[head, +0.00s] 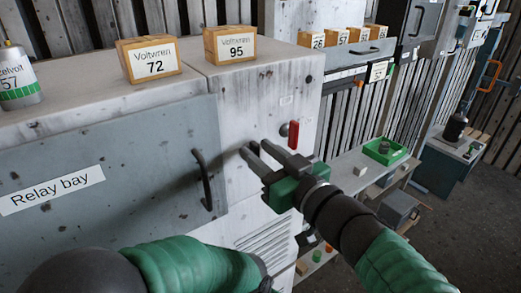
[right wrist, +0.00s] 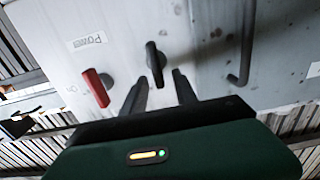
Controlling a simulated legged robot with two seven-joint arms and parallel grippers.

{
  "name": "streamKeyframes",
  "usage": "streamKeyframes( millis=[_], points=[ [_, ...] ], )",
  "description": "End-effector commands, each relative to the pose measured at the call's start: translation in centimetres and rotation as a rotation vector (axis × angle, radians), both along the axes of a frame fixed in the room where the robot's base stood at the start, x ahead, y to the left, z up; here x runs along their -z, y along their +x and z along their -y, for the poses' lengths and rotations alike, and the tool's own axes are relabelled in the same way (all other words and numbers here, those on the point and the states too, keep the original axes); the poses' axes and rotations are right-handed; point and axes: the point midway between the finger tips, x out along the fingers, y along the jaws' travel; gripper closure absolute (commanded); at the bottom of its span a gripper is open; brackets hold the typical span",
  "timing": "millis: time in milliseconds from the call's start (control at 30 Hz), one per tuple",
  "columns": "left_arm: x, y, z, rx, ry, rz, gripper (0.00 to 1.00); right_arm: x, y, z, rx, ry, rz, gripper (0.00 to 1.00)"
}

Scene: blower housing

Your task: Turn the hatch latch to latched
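The hatch latch, a dark elongated turn handle (right wrist: 155,62), sits on the pale cabinet face in the right wrist view. It points roughly up and down in that picture. In the head view it is mostly hidden by my right gripper. My right gripper (head: 254,147) is open, with its two fingers apart; the right wrist view shows the fingertips (right wrist: 160,76) just short of the latch, one to each side. I cannot tell whether they touch it. The grey Relay bay hatch (head: 110,150) appears closed, with a dark bar handle (head: 203,180). My left gripper is out of view.
A red lever (head: 293,135) is close to the right of my gripper; it also shows in the right wrist view (right wrist: 97,88). Boxes marked 72 (head: 150,60) and 95 (head: 230,45) stand on the cabinet top. A low bench with a green tray (head: 385,151) stands at right.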

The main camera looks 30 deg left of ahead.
Motion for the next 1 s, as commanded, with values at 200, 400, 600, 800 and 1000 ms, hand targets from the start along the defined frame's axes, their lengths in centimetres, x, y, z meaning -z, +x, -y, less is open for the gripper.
streamKeyframes(
  millis=[200,400,600,800,1000],
  points=[
    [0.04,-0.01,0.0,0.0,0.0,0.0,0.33,0.21,0.21,-0.25,0.0,-0.002,-0.002,0.79],
    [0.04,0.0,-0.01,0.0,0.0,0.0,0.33,0.21,0.25,-0.2,0.001,-0.003,-0.002,1.0],
    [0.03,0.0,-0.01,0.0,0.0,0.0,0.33,0.19,0.21,-0.2,0.001,-0.002,-0.002,1.0],
    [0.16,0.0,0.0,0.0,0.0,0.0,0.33,0.21,0.16,-0.21,0.0,-0.008,0.012,1.0],
    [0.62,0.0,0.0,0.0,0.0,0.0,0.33,0.24,0.09,-0.21,0.001,-0.034,0.078,1.0]
  ],
)
